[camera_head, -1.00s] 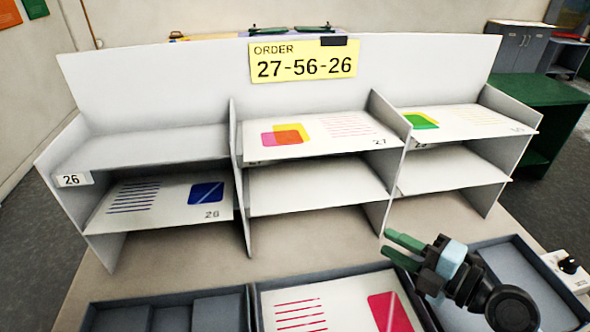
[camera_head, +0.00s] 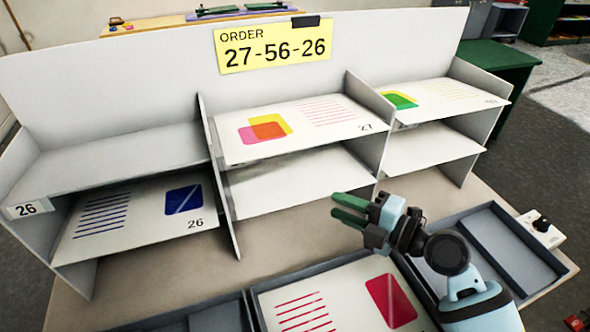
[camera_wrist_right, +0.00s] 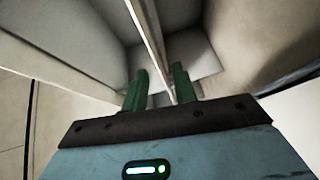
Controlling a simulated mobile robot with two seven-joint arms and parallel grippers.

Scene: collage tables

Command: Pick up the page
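Several pages lie flat. Page 27 (camera_head: 335,124) lies on the upper middle shelf, with pink, orange and yellow squares. Page 26 (camera_head: 146,217) lies on the lower left shelf, with a blue square. A page with a green shape (camera_head: 440,98) lies on the upper right shelf; its number is hard to read. A page with red lines and a red square (camera_head: 345,298) lies in the middle tray in front. My right gripper (camera_head: 349,208) is open and empty, in front of the shelf unit. Its green fingers (camera_wrist_right: 159,88) stand apart in the wrist view. My left gripper is not in view.
A yellow card (camera_head: 273,46) on the rack's back panel reads ORDER 27-56-26. The upper left shelf (camera_head: 110,160) and lower middle shelf (camera_head: 290,188) are bare. Thin upright dividers (camera_head: 219,180) separate the bays. A grey tray (camera_head: 506,252) sits at right beside a white box with a black knob (camera_head: 541,228).

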